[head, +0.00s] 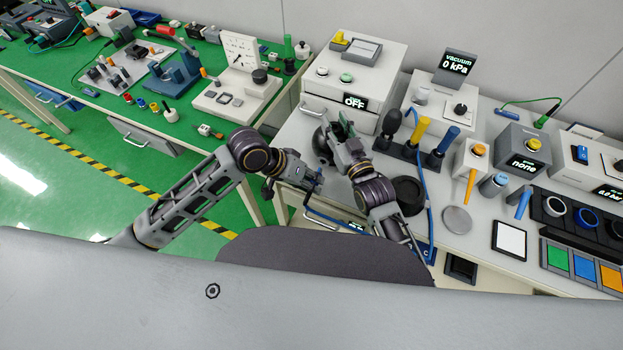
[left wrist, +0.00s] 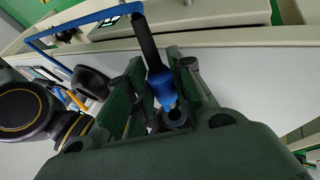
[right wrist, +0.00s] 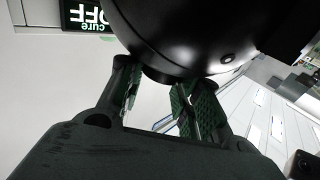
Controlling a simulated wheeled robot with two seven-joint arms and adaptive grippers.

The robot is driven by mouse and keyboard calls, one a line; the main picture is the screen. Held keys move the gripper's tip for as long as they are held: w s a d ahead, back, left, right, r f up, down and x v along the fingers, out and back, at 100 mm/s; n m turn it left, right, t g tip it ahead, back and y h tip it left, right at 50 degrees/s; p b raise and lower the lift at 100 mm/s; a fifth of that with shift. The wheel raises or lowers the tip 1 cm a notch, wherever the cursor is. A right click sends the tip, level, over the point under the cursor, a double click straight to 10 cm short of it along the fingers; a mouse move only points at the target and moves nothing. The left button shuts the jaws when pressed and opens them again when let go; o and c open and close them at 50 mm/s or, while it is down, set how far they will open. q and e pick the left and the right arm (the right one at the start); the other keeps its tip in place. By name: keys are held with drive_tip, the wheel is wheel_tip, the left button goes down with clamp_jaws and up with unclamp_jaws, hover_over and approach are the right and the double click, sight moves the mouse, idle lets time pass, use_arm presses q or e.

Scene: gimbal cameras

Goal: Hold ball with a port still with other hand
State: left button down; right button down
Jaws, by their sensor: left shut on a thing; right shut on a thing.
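The black ball (head: 322,145) is at the left end of the light worktable, by the "cure OFF" box. My right gripper (head: 341,134) is shut on it. In the right wrist view, the ball (right wrist: 185,30) fills the top, and a small round port (right wrist: 227,58) shows on its side. The part between the fingers (right wrist: 158,98) is mostly hidden. My left gripper (head: 312,178) is shut on a slim blue and black probe (left wrist: 160,85), apart from the ball and at the table's near edge. A blue hose (left wrist: 80,25) joins the probe's far end.
A rack with black, yellow and blue handled tools (head: 418,145) stands right of my right gripper. A black round dish (head: 408,195) and grey disc (head: 457,219) lie nearer. The blue hose (head: 427,215) hangs over the table edge. A green bench (head: 150,75) stands left.

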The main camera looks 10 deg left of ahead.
use_arm(q)
drive_tip(key=shift+s+a+f, duration=0.15)
drive_tip(key=shift+s+a, duration=0.05)
drive_tip(key=shift+s, duration=0.4)
use_arm(e)
drive_tip(key=shift+s+f+g, duration=0.15)
drive_tip(key=shift+f+g, duration=0.15)
drive_tip(key=shift+f, duration=0.75)
use_arm(q)
drive_tip(key=shift+s, duration=0.15)
use_arm(e)
drive_tip(key=c, duration=0.9)
unclamp_jaws()
drive_tip(key=shift+a, duration=0.1)
drive_tip(key=shift+s, duration=0.1)
drive_tip(key=shift+s+d, duration=0.3)
drive_tip(key=shift+s, duration=0.05)
drive_tip(key=shift+r+v, duration=0.2)
drive_tip(key=shift+v, duration=1.6)
drive_tip(key=shift+r+v, duration=0.15)
drive_tip(key=shift+v, duration=1.6)
drive_tip(key=shift+r+v, duration=0.2)
drive_tip(key=shift+v, duration=1.6)
